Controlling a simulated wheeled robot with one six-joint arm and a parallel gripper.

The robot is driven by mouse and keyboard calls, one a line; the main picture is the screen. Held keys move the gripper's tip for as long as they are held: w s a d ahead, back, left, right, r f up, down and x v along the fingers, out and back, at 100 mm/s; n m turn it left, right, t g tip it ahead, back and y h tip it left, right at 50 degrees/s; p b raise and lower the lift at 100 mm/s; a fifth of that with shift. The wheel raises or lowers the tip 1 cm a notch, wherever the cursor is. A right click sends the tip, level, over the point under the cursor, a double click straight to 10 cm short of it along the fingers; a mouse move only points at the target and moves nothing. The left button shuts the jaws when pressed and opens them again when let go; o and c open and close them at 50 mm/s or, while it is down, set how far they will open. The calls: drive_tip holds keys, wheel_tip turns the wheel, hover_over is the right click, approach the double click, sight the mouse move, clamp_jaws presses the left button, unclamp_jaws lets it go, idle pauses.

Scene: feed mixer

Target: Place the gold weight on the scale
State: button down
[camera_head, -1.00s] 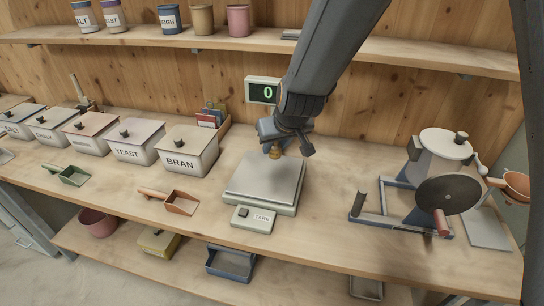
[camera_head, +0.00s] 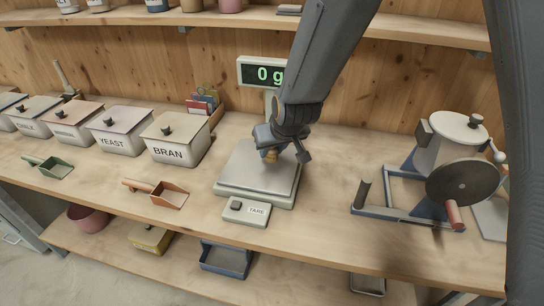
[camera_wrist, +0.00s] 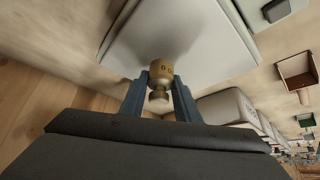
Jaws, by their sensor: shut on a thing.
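The gold weight (camera_wrist: 161,70) is between the two fingers of my gripper (camera_wrist: 160,92) in the wrist view, which are shut on it. In the head view my gripper (camera_head: 275,151) holds the gold weight (camera_head: 269,156) over the plate of the scale (camera_head: 245,172). The weight looks close to the plate, but I cannot tell whether it touches. The scale plate also shows in the wrist view (camera_wrist: 190,35). The scale's display (camera_head: 262,73) behind reads 0 g. The plate is otherwise bare.
The tare button box (camera_head: 246,211) sits in front of the scale. The bran bin (camera_head: 175,140) and a brown scoop (camera_head: 167,196) are to the left. A mixer with a crank (camera_head: 455,165) stands to the right. The bench between scale and mixer is clear.

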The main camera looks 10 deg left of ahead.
drive_tip(key=shift+f, duration=0.95)
drive_tip(key=shift+f, duration=0.15)
drive_tip(key=c, duration=1.3)
unclamp_jaws()
drive_tip(key=shift+c, duration=0.2)
